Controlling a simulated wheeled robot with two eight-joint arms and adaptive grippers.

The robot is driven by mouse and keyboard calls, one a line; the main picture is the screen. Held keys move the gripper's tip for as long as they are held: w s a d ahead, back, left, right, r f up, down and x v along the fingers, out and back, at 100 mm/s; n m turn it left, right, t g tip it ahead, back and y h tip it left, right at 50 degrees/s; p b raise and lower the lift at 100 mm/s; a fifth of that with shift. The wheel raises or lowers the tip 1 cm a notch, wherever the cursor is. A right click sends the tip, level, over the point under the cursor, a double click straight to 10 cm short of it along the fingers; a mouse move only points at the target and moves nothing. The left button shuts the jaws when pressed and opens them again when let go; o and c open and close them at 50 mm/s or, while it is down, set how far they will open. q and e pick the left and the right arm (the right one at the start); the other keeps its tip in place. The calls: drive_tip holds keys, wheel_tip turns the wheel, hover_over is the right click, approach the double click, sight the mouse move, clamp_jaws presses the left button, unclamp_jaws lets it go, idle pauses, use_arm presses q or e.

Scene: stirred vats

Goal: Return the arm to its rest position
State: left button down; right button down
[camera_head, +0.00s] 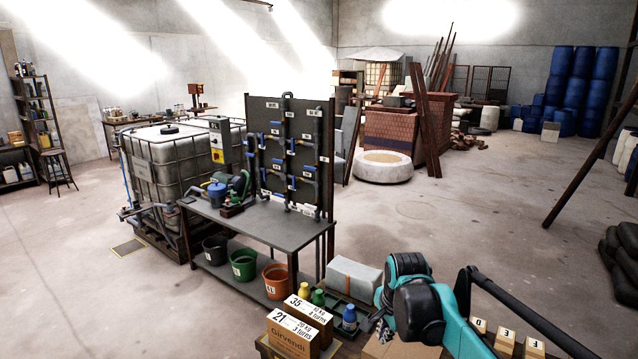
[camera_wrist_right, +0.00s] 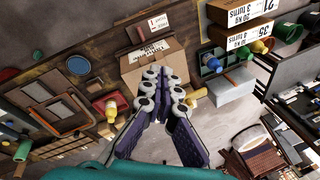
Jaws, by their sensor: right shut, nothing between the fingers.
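My right arm (camera_head: 408,300), teal and black, reaches in from the lower right of the head view. Its gripper (camera_head: 382,328) shows small and partly hidden by the arm, beside a cardboard box top. In the right wrist view the gripper (camera_wrist_right: 165,82) has its fingers together with nothing between them. Past the fingertips there lies a cardboard box (camera_wrist_right: 150,62) on a wooden surface; the distance is hard to judge. My left gripper is not in view.
A pipe-panel bench (camera_head: 265,226) stands left of the arm, with buckets below. Labelled boxes (camera_head: 292,335), small bottles (camera_head: 349,318) and a pale block (camera_head: 352,277) sit close to the gripper. Lettered blocks (camera_head: 505,341) lie right of the arm.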

drive_tip(key=s+f+n+t+b, duration=0.1)
drive_tip(key=s+f+n, duration=0.2)
drive_tip(key=s, duration=0.4)
drive_tip(key=s+d+f+n+t+b, duration=0.1)
drive_tip(key=s+f+n, duration=0.3)
drive_tip(key=s, duration=0.4)
drive_tip(key=s+d+f+n+t+b, duration=0.1)
drive_tip(key=s+f+n+b, duration=0.2)
drive_tip(key=s+n, duration=0.3)
drive_tip(key=shift+s+d+f+t, duration=0.2)
drive_tip(key=shift+s+f+t, duration=0.2)
drive_tip(key=shift+s, duration=0.55)
